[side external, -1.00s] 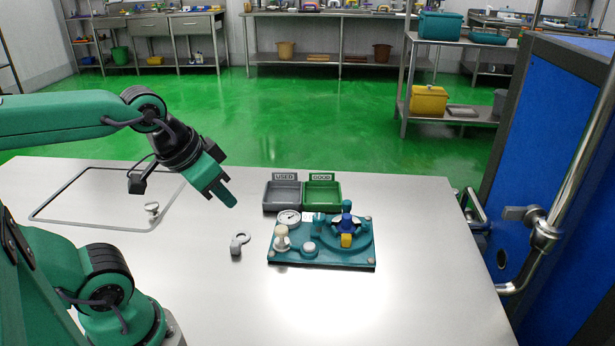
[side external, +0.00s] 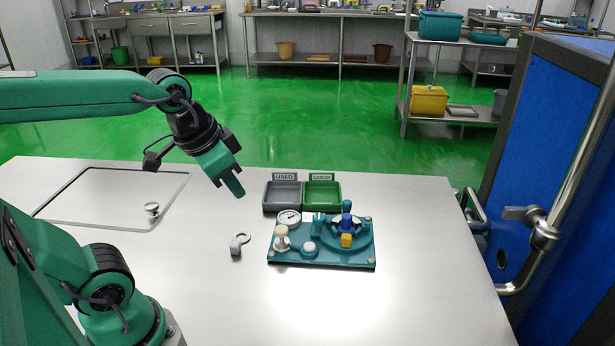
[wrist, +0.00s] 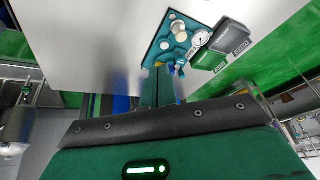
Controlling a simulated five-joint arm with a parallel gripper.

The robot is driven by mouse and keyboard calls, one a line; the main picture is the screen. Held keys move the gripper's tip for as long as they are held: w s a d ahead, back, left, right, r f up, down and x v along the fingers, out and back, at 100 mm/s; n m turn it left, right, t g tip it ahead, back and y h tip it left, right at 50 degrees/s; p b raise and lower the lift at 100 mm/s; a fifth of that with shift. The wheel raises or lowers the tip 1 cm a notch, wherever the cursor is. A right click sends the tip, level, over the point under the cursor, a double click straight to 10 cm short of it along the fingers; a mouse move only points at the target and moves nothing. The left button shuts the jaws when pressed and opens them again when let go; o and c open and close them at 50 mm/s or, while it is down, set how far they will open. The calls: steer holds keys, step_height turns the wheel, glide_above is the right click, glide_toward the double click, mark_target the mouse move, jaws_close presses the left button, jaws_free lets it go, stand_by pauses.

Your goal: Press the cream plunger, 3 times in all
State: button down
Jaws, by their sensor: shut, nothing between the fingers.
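The cream plunger (side external: 282,240) is a knob standing upright at the left front of the teal fixture plate (side external: 345,259). A lower pale button (side external: 309,248) is beside it to the right. My gripper (side external: 237,188) is shut and empty, in the air above the table, to the left of and higher than the plunger, pointing down and to the right. Nothing touches the plunger. In the wrist view, my closed fingers (wrist: 158,88) point toward the teal plate, and the plunger (wrist: 179,27) shows beyond them.
A round gauge (side external: 289,217) and a blue valve-like part (side external: 346,222) sit on the plate. Behind it stand a grey USED tray (side external: 283,209) and a green GOOD tray (side external: 322,209). The table front is clear.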

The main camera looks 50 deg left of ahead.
steer(key=w+a+m+g, duration=0.2)
steer(key=w+m, duration=0.2)
steer(key=w, duration=0.3)
steer(key=m+g, duration=0.3)
glide_above(281, 228)
steer(key=shift+f, duration=1.95)
step_height(281, 228, down, 14)
